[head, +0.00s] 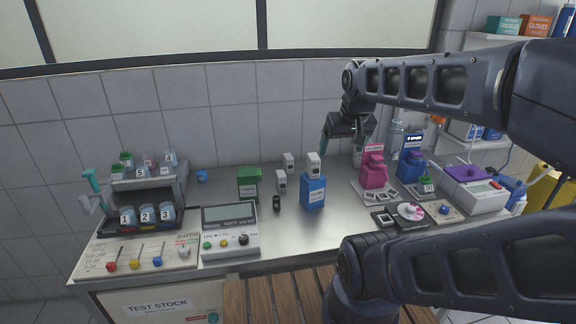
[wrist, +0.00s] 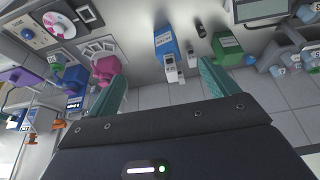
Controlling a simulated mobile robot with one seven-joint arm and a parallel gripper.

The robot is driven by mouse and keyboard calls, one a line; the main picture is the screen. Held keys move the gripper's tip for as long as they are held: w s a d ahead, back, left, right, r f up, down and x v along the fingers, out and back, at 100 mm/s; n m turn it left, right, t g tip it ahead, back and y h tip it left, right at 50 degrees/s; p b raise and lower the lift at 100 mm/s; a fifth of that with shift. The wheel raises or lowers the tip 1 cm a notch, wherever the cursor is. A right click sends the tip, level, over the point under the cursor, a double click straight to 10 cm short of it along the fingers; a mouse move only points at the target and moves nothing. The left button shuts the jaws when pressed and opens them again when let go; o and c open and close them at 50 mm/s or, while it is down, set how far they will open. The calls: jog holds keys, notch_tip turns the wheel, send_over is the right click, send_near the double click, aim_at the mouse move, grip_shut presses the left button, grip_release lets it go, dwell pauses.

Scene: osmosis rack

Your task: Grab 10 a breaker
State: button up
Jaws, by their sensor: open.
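Several small white breaker-like blocks are on the bench in the head view. One (head: 313,164) is at the top of a blue box (head: 313,193). Another (head: 288,162) is at the back, and another (head: 281,181) stands in front of it. Their ratings are too small to read, so I cannot tell which is 10 A. My gripper (head: 343,146) is open above the back of the bench, right of these blocks. In the wrist view, its teal fingers (wrist: 162,78) are apart and empty. A white block (wrist: 170,68) by the blue box (wrist: 164,40) appears beyond them, with a second (wrist: 193,56) beside it.
A green box (head: 249,183), a dark small item (head: 276,202) and a meter (head: 230,231) are left of the blue box. A pink device (head: 374,172) and a blue device (head: 410,164) stand to the right.

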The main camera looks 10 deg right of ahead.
jog(key=shift+w, duration=0.1)
jog(key=shift+c, duration=0.3)
jog(key=n+g+h, duration=0.4)
jog(key=n+h, duration=0.1)
jog(key=n, duration=1.4)
send_over(288, 156)
jog(key=a, duration=0.4)
notch_tip(288, 156, down, 19)
jog(key=shift+y, duration=0.3)
jog(key=x, duration=1)
jog(key=shift+d+f, duration=0.2)
jog(key=shift+d, duration=0.05)
jog(key=shift+c, duration=0.2)
